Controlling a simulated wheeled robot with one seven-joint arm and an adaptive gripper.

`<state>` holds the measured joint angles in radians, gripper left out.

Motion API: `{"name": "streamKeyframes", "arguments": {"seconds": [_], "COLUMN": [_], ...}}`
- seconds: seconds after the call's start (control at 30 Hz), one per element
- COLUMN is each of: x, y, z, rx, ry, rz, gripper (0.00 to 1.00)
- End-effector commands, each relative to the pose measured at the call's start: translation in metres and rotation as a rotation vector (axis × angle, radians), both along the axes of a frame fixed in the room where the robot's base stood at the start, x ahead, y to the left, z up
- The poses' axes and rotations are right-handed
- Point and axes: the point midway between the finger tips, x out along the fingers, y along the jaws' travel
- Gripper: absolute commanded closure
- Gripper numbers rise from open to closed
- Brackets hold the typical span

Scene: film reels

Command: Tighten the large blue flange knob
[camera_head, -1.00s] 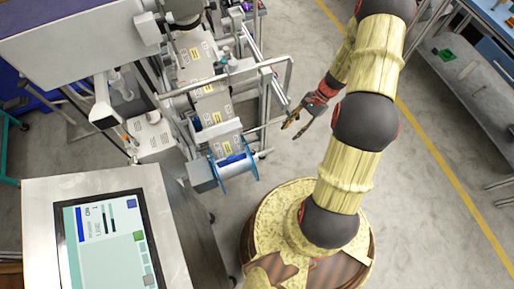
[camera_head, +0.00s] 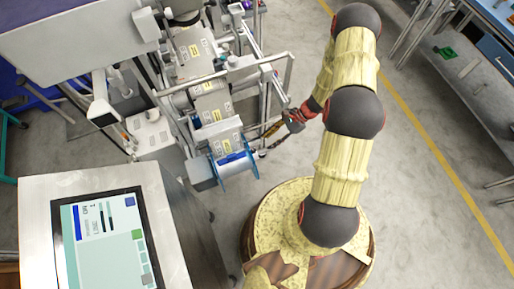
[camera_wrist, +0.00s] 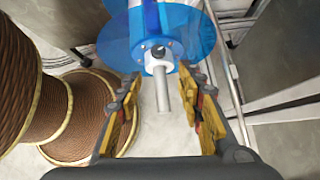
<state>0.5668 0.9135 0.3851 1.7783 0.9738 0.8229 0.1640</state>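The large blue flange (camera_head: 236,170) is on the reel at the lower end of the machine in the head view. In the wrist view the translucent blue flange (camera_wrist: 115,45) is at the top centre. Its pale hub (camera_wrist: 150,68) carries a small dark round knob (camera_wrist: 159,52), and a grey metal rod (camera_wrist: 162,92) shows below the hub. My gripper (camera_wrist: 161,74) is open, with one finger on each side of the rod and hub, and holds nothing visible. In the head view my gripper (camera_head: 267,143) is just right of the flange; contact cannot be told.
A control screen (camera_head: 105,240) is at the lower left. A workbench (camera_head: 480,60) is at the far right. Bare floor (camera_head: 415,190) lies to the right of my arm.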

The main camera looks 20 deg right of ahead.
Motion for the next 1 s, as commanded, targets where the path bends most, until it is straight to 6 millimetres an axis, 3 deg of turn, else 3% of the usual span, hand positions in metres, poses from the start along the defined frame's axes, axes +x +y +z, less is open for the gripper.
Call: {"name": "streamKeyframes", "arguments": {"seconds": [0.17, 0.4, 0.87, 1.0], "x": [0.0, 0.0, 0.001, 0.001], "y": [0.036, 0.059, 0.066, 0.066], "z": [-0.003, -0.029, -0.035, -0.035], "rx": [-0.001, -0.001, -0.001, -0.001], "ry": [0.001, 0.001, -0.001, -0.001], "rz": [0.003, 0.004, 0.001, 0.001], "gripper": [0.63, 0.63, 0.63, 0.71]}}
